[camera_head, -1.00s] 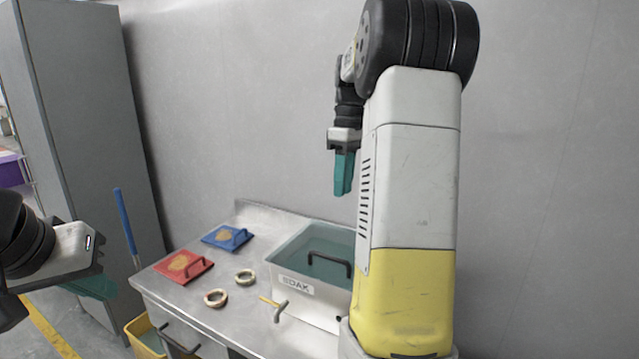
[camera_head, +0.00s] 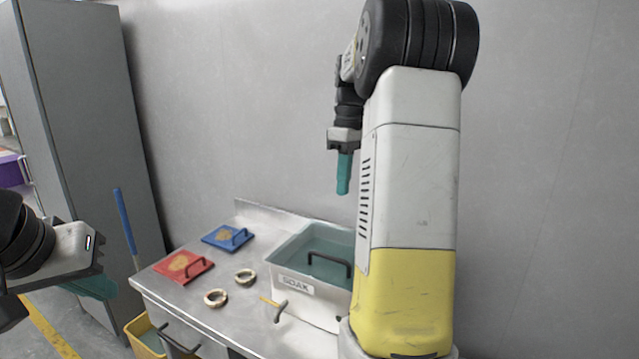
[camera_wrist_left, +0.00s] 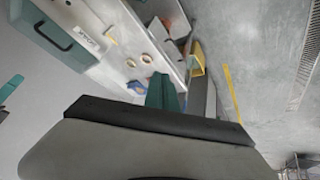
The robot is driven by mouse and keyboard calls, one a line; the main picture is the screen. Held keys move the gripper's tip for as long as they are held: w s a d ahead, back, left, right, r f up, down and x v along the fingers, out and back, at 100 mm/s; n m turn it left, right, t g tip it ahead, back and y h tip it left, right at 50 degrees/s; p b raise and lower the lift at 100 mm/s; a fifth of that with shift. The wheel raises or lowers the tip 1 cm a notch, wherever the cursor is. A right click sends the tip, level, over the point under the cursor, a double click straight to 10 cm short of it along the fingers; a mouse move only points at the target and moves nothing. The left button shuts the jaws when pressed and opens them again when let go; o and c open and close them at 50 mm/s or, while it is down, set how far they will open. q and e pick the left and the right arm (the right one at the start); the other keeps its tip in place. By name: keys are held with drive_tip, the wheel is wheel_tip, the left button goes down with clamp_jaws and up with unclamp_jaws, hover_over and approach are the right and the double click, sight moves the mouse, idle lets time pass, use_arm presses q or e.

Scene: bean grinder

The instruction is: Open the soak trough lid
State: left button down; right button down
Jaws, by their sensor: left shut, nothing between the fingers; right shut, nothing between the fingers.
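The soak trough (camera_head: 303,288) is a grey metal box marked SOAK, set in the right part of the steel bench. Its teal lid (camera_head: 300,250) lies across the top with a black bar handle (camera_head: 330,264); the lid also shows in the left wrist view (camera_wrist_left: 40,22). My right arm hides the trough's right side. My right gripper (camera_head: 343,190) is shut and empty, pointing down high above the trough. My left gripper (camera_head: 108,290) is shut and empty, left of the bench, well apart from the trough; its teal fingers show in the left wrist view (camera_wrist_left: 163,92).
A red plate (camera_head: 183,266) and a blue plate (camera_head: 227,238), both with handles, lie on the bench (camera_head: 200,312). Two rings (camera_head: 216,298) and a tap (camera_head: 280,311) are near the trough. A yellow bin (camera_head: 146,337) stands below left. A grey cabinet (camera_head: 85,130) is behind.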

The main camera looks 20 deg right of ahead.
use_arm(q)
drive_tip(key=shift+w, duration=0.1)
idle(0.6)
drive_tip(key=n+g+h, duration=0.1)
drive_tip(key=n+h, duration=0.2)
drive_tip(key=n, duration=2.4)
approach(333, 272)
drive_tip(key=shift+x, duration=2.6)
drive_tip(key=shift+w+a+r, duration=0.1)
drive_tip(key=shift+w, duration=0.05)
